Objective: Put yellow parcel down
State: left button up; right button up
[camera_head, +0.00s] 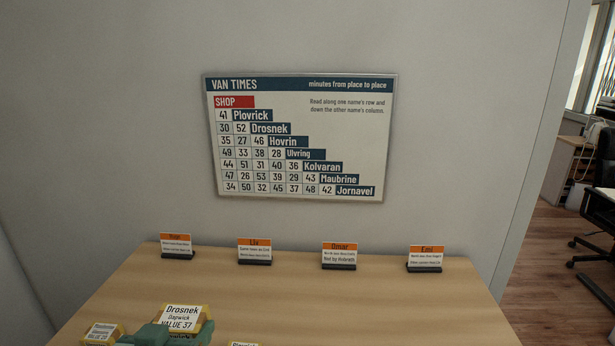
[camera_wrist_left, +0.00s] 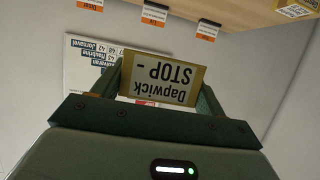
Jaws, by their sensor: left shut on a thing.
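The yellow parcel (camera_head: 183,318) shows at the lower left of the head view, with a white label reading Drosnek, Dapwick, VALUE 37. My green left gripper (camera_head: 168,337) is shut on it, at the picture's bottom edge. In the left wrist view the parcel (camera_wrist_left: 161,79) sits between the two fingers, its label upside down and reading Dapwick, STOP. I cannot tell from the head view how far it is above the counter. My right gripper is not in view.
The wooden counter (camera_head: 330,300) has a wide clear area at middle and right. Several name cards stand along its back edge, including Liv (camera_head: 254,251) and Omar (camera_head: 339,256). Another yellow parcel (camera_head: 103,333) is left of mine; one more (camera_head: 245,344) shows barely. A van-times board (camera_head: 300,135) hangs behind.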

pick_arm(q)
jog(key=shift+a, duration=0.1)
dwell(0.3)
jog(key=shift+s+f+p, duration=0.15)
jog(key=shift+s+p, duration=0.05)
jog(key=shift+p, duration=0.1)
jog(key=a+f+m+h+p, duration=0.1)
jog(key=a+f+p, duration=0.3)
jog(key=f, duration=0.5)
jog(key=shift+s+a, duration=0.15)
jog(key=shift+a, duration=0.95)
